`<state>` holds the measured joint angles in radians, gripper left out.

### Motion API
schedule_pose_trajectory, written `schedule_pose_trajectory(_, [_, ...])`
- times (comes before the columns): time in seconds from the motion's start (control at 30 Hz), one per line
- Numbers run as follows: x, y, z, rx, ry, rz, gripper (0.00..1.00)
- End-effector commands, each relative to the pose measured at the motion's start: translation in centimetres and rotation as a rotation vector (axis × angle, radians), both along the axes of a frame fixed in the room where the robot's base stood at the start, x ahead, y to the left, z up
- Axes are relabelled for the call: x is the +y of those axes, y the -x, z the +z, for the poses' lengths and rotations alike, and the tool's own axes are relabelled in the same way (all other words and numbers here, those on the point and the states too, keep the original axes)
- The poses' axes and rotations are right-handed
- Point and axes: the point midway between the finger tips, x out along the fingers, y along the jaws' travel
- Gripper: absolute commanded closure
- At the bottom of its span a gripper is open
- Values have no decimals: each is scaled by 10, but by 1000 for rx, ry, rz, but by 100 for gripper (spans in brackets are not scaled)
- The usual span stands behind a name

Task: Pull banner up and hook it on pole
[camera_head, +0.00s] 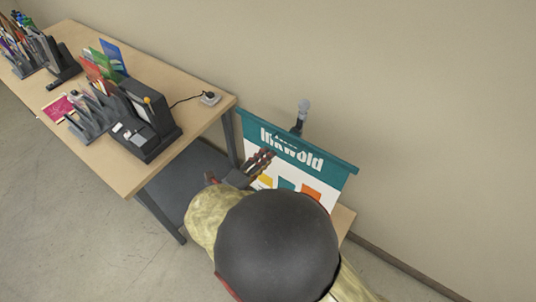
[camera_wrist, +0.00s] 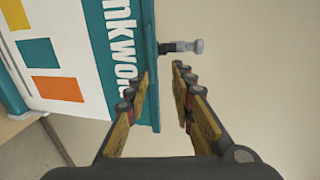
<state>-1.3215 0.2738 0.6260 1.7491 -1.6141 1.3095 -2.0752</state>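The banner (camera_head: 292,158) is white with a teal top band, a stiff top rail and colored squares. It stands pulled partly up in front of the wall. It fills the left of the wrist view (camera_wrist: 65,50), turned sideways. A grey-tipped pole (camera_head: 303,107) with a black part rises just behind the rail's middle; it also shows in the wrist view (camera_wrist: 185,46). Whether the rail is hooked on it I cannot tell. My gripper (camera_wrist: 160,78) is open; the rail passes beside or between its fingers, with no clear grasp. In the head view my arm hides the banner's lower part.
A wooden table (camera_head: 180,80) stands to the left, with a black device (camera_head: 145,120), organizers and brochures on it. A low wooden surface (camera_head: 343,220) lies under the banner. The wall is close behind; the right side is clear.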

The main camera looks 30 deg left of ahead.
Motion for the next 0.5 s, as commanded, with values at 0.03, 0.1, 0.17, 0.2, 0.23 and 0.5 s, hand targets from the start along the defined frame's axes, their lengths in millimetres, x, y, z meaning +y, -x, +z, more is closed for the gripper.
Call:
schedule_pose_trajectory(0.03, [0, 0, 0, 0, 0, 0, 76])
schedule_pose_trajectory(0.1, [0, 0, 0, 0, 0, 0, 76])
schedule_pose_trajectory(0.17, [0, 0, 0, 0, 0, 0, 76])
schedule_pose_trajectory(0.2, [0, 0, 0, 0, 0, 0, 76])
schedule_pose_trajectory(0.23, [0, 0, 0, 0, -2, 0, 76])
schedule_pose_trajectory(0.5, [-6, 3, -13, 19, -280, -87, 76])
